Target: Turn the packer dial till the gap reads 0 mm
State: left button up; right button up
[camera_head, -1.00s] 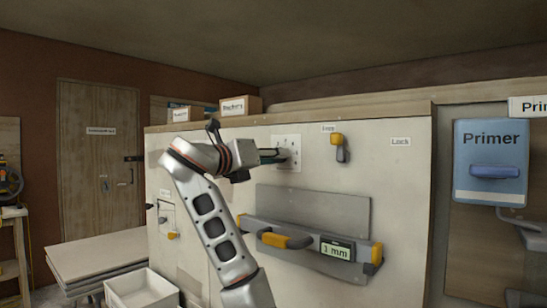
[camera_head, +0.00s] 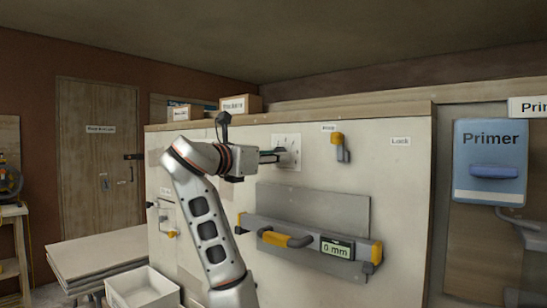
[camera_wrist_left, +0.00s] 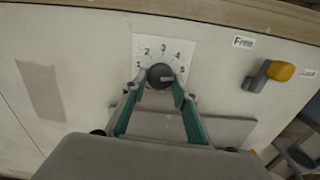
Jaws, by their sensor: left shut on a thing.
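The packer dial (camera_wrist_left: 160,76) is a dark round knob on a white plate (camera_wrist_left: 140,47) marked 1 to 5, fixed to the pale board. My left gripper (camera_wrist_left: 159,84) is shut on the dial, one finger on each side. In the head view my left gripper (camera_head: 272,156) reaches the plate (camera_head: 292,144) from the left and hides most of the dial. A small display (camera_head: 337,249) on the grey rail below reads 0 mm. The dial's exact pointing direction is hard to tell. My right gripper is out of view.
A yellow-tipped lever (camera_head: 338,141) hangs between the Free label (camera_head: 329,128) and the Lock label (camera_head: 400,141), nearer Free. A rail (camera_head: 320,262) with a yellow-grey handle (camera_head: 286,239) runs below. A blue Primer box (camera_head: 490,160) is at right, a white bin (camera_head: 143,288) at lower left.

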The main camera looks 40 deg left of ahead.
pick_arm(q)
jog(key=o, duration=1.1)
jog(key=s+d, duration=0.1)
jog(key=s, duration=1.1)
jog(key=shift+d, duration=0.2)
